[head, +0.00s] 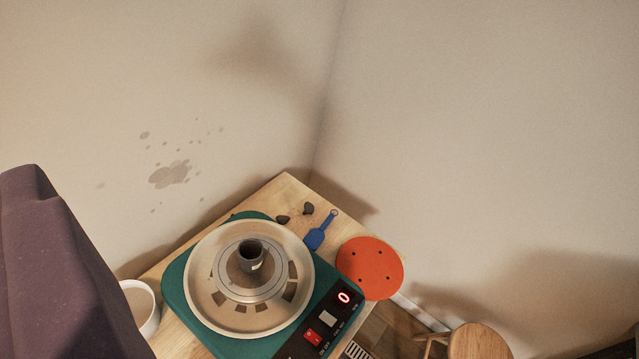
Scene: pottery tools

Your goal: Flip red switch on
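The red switch (312,336) is a small red rocker on the black control panel (296,349) of a teal pottery wheel (176,283). The panel is at the wheel's lower right side, near the bottom edge of the head view. I cannot tell for sure which way the rocker is tipped. My gripper is not visible in this view.
The wheel stands on a wooden table (284,190) in a room corner. A round orange bat (370,268), a blue tool (319,232) and dark lumps (307,208) lie beside it. A white bowl (141,306) is at left. A wooden stool (478,343) stands lower right. A dark purple shape (55,265) fills the left edge.

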